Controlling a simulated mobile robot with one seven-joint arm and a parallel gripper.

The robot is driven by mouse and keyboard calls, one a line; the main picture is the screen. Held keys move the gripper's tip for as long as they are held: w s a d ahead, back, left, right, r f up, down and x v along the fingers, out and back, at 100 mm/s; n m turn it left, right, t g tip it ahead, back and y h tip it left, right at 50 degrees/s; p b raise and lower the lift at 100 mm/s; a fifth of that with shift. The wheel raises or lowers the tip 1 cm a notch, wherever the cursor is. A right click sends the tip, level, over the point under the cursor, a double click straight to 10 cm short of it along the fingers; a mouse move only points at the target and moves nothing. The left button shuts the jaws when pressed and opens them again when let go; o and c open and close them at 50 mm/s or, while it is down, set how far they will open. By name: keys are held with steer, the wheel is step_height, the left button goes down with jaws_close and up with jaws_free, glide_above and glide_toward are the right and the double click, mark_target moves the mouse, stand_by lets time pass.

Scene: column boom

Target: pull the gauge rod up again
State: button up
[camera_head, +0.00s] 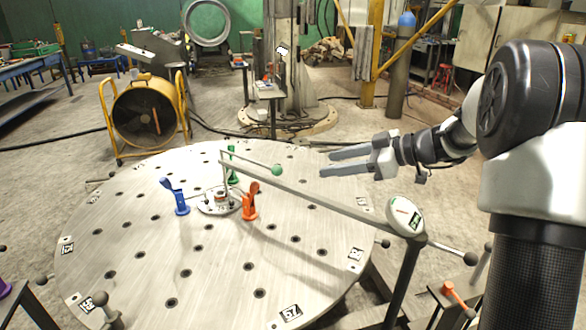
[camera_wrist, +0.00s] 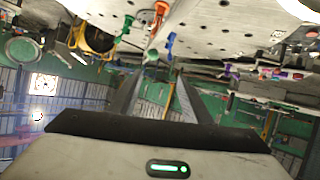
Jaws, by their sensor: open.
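A long grey boom (camera_head: 320,202) reaches from a post at the right over the round table. At its far end a thin upright rod (camera_head: 223,178), which looks like the gauge rod, stands above a small round fixture (camera_head: 220,202) at the table's middle. A thin bar ending in a green ball (camera_head: 277,170) sticks out near the rod's top. My gripper (camera_head: 328,163) is open and empty, to the right of the ball and apart from it. In the wrist view the green ball (camera_wrist: 152,57) shows beyond my fingertips (camera_wrist: 160,78). Whether the rod's lower end touches the fixture is unclear.
Blue (camera_head: 181,199), orange (camera_head: 249,203) and green (camera_head: 233,178) upright pieces stand around the fixture. A white round head with a label (camera_head: 405,216) tops the boom's post. The perforated table (camera_head: 130,235) is otherwise mostly clear. A yellow fan (camera_head: 145,113) stands behind.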

steer(key=w+f, duration=0.1)
steer(key=w, duration=0.1)
glide_toward(281, 169)
steer(key=shift+n, duration=0.3)
steer(key=x, duration=0.9)
steer(key=shift+w+a+f+b, duration=0.2)
steer(key=shift+f+b, duration=0.05)
steer(key=shift+b, duration=0.05)
jaws_close()
steer(key=shift+r, duration=0.1)
